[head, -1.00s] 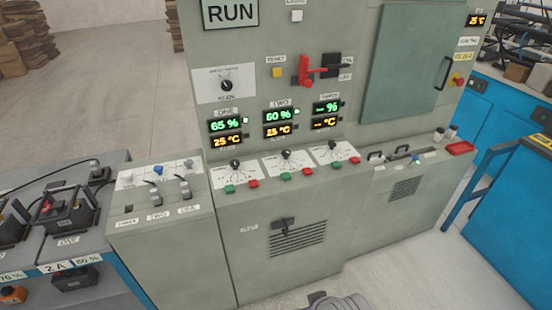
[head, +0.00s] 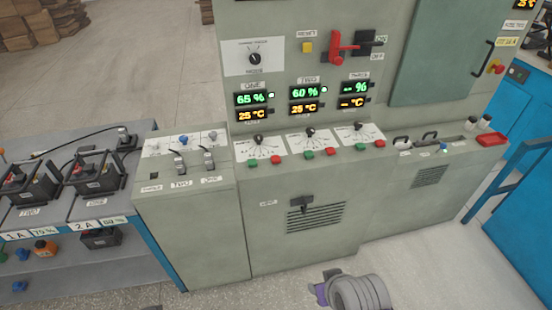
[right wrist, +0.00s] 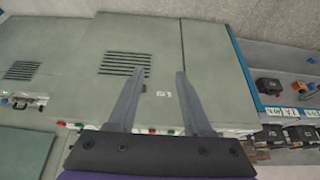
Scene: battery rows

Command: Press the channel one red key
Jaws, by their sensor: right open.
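The channel one red key (head: 276,160) is on the sloped front ledge of the grey-green cabinet, right of a green key (head: 254,163), under the ONE display (head: 252,99). In the upside-down right wrist view a red key (right wrist: 152,131), apparently the same one, shows near the gripper's base. My right gripper (right wrist: 153,72) is open and empty, with its two fingers spread in front of the cabinet's front panel. It touches nothing that I can see. A rounded grey and purple part of my arm shows at the bottom of the head view. My left gripper is out of view.
Channel two has a green key (head: 308,155) and a red key (head: 330,152); channel three has a similar pair. Rotary knobs (head: 258,139) stand just above the keys. A latch handle (head: 301,203) sticks out of the front panel. A battery bench (head: 75,250) stands at left.

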